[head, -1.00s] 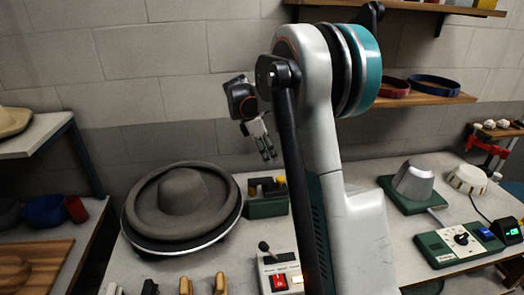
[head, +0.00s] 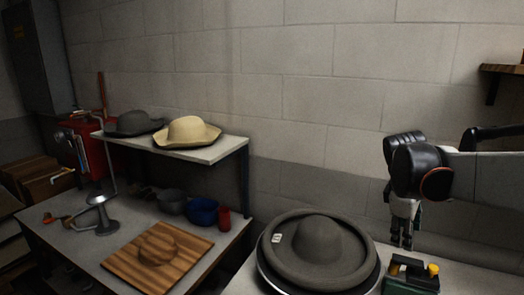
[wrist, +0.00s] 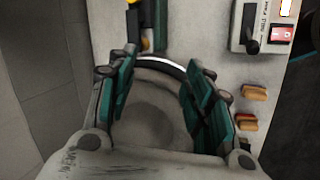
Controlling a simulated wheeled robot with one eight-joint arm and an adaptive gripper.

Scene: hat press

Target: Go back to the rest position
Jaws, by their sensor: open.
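My gripper (head: 402,236) hangs fingers down at the right of the head view, above the bench and to the right of the grey hat (head: 320,242). Its teal-padded fingers are apart and empty in the wrist view (wrist: 163,85). The wide-brimmed hat sits crown up on a round pale-rimmed base at the front of the bench. A small white tag (head: 276,238) shows on its brim. In the wrist view the hat (wrist: 152,108) lies below and between the fingers, with no contact visible. Part of it is hidden by the gripper.
A green box with yellow knobs (head: 411,277) stands beside the hat, under my gripper. A shelf (head: 222,149) with a cream hat (head: 187,132) and a dark hat (head: 134,123) is at left. A switch box (wrist: 262,26) is on the bench.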

